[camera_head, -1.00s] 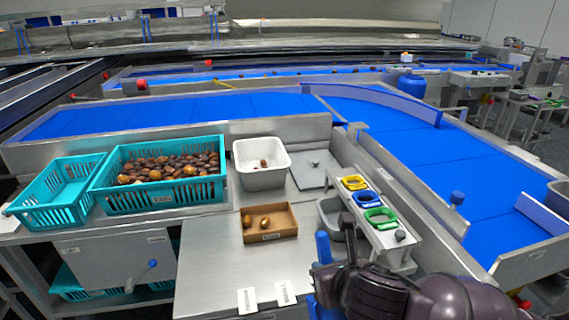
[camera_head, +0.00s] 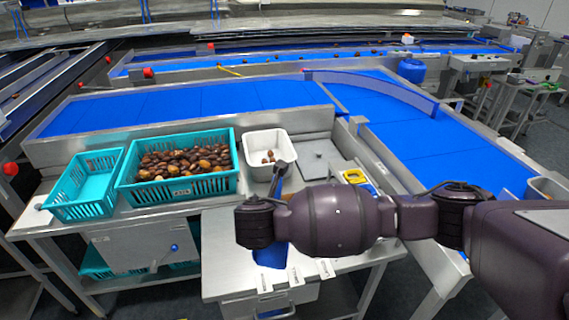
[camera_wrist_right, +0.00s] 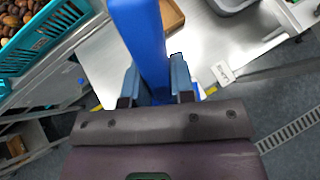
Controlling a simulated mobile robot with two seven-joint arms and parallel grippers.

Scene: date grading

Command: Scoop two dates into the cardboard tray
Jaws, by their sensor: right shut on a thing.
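My right gripper (camera_wrist_right: 155,85) is shut on a blue tool (camera_wrist_right: 140,35), likely a scoop, which stands between its fingers in the wrist view. In the head view my right arm reaches across the table from the right, and blue parts of the tool (camera_head: 270,256) show below it. The cardboard tray is hidden behind my arm there; a brown piece of it (camera_wrist_right: 171,14) shows in the wrist view, its contents unseen. A white bin (camera_head: 250,172) holds a few dates (camera_head: 268,156). A teal crate (camera_head: 140,196) is full of dates (camera_head: 185,162). My left gripper is out of view.
An empty teal crate (camera_head: 82,210) stands left of the full one. A yellow-rimmed holder (camera_head: 355,176) shows behind my arm on the right. Blue conveyors (camera_head: 190,105) run behind the table. Two white labels (camera_head: 295,275) lie at the bare front edge.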

